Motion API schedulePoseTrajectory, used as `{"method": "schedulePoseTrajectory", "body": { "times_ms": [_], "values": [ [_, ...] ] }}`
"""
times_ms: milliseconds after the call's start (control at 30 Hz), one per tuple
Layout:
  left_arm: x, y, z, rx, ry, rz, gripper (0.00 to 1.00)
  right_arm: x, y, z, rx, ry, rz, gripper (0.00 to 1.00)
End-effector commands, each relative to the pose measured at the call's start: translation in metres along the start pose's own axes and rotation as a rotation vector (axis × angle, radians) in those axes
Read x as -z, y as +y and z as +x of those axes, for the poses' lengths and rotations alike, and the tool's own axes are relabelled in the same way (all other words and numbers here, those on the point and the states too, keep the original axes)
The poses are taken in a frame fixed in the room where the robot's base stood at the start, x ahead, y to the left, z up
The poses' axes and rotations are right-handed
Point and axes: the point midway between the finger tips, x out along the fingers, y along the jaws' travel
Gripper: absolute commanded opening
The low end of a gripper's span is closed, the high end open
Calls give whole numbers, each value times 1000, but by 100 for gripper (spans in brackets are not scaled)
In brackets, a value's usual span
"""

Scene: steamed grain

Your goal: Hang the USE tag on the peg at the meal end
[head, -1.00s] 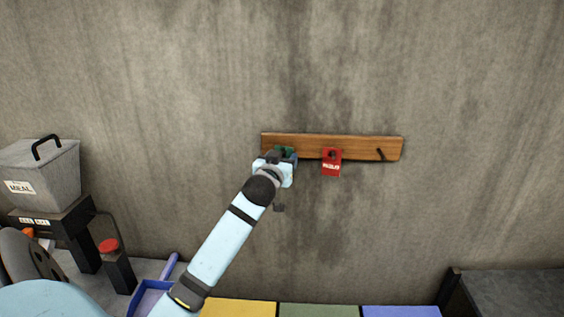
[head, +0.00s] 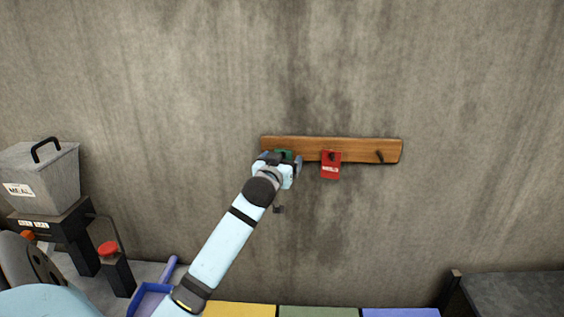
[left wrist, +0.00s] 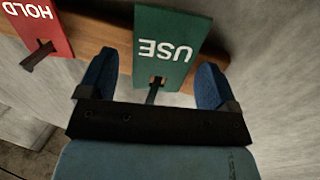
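The green USE tag (left wrist: 168,50) hangs on a dark peg (left wrist: 155,92) that passes through its slot, in the left wrist view, where its lettering is upside down. In the head view the tag (head: 284,155) shows only in part behind my left gripper (head: 279,159), at the rail's left end, the side of the MEAL bin. My left gripper (left wrist: 157,85) is open, with one blue finger on each side of the tag. A clear gap shows on the left side; contact on the right side I cannot tell. My right gripper is not in view.
The wooden rail (head: 230,0) is fixed to the concrete wall. A red HOLD tag (head: 330,170) hangs on its middle peg, and the right peg (head: 380,156) is bare. The MEAL bin (head: 40,180) stands at the left. A blue dustpan (head: 150,298) lies below.

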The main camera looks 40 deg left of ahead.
Motion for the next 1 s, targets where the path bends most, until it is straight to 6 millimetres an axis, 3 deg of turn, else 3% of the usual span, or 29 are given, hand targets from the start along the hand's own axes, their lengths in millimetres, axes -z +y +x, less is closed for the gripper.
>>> {"method": "schedulePoseTrajectory", "body": {
  "times_ms": [233, 367, 800, 1000],
  "values": [
    [-1, 0, -2, 0, 0, 0, 84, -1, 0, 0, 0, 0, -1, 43],
    [-3, 0, -14, -1, -1, -1, 84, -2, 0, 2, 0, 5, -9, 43],
    [-3, 0, -109, 0, 0, -1, 84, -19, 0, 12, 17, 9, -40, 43],
    [-1, 0, -133, 0, 0, -1, 84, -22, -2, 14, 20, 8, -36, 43]
  ]
}}
